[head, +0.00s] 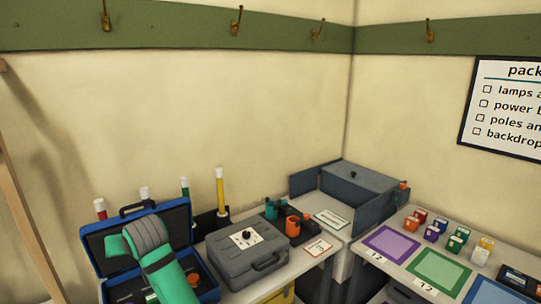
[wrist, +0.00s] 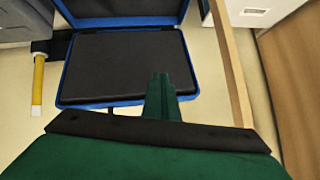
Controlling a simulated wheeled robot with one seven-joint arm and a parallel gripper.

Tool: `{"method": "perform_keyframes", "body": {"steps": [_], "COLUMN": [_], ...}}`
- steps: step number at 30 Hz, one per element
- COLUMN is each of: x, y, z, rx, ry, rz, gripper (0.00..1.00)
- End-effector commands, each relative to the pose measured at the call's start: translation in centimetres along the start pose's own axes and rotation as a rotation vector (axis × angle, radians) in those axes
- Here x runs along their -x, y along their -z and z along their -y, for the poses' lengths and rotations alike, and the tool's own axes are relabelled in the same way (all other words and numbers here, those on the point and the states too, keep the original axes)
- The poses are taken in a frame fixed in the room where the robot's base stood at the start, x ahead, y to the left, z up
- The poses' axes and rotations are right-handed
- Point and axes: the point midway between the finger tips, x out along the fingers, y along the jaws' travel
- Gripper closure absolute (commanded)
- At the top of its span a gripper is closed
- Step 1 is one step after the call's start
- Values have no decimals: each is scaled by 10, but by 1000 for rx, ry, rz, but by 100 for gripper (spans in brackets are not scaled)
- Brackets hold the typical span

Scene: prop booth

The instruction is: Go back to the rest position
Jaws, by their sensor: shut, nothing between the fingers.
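My gripper (wrist: 162,84) shows in the wrist view as two green fingers close together, shut and empty. Behind the fingertips in that view lies the dark-lined panel of an open blue case (wrist: 130,65). I cannot tell the distance between them; no contact is clear. In the head view my teal and grey arm crosses in front of the same blue case (head: 97,257), at the lower left. The fingertips cannot be made out in the head view.
A grey case (head: 262,268) stands right of the arm. Upright coloured tubes (head: 220,190) stand behind. A grey open box (head: 365,180) is in the corner. The right table holds coloured mats (head: 437,270) and small blocks. The wall above is clear up to the hook rail (head: 170,27).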

Motion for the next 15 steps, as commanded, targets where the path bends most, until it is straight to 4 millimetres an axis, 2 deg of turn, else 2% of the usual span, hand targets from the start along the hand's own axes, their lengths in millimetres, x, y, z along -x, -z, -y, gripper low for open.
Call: {"method": "perform_keyframes", "body": {"steps": [1, 6, 15], "x": [-10, -31, -48], "y": [-19, -68, -162], "z": [-6, -23, -56], "rx": [-23, -89, -203], "ry": [13, 35, 26], "rz": [-12, -75, -185], "gripper": [100, 100, 100]}}
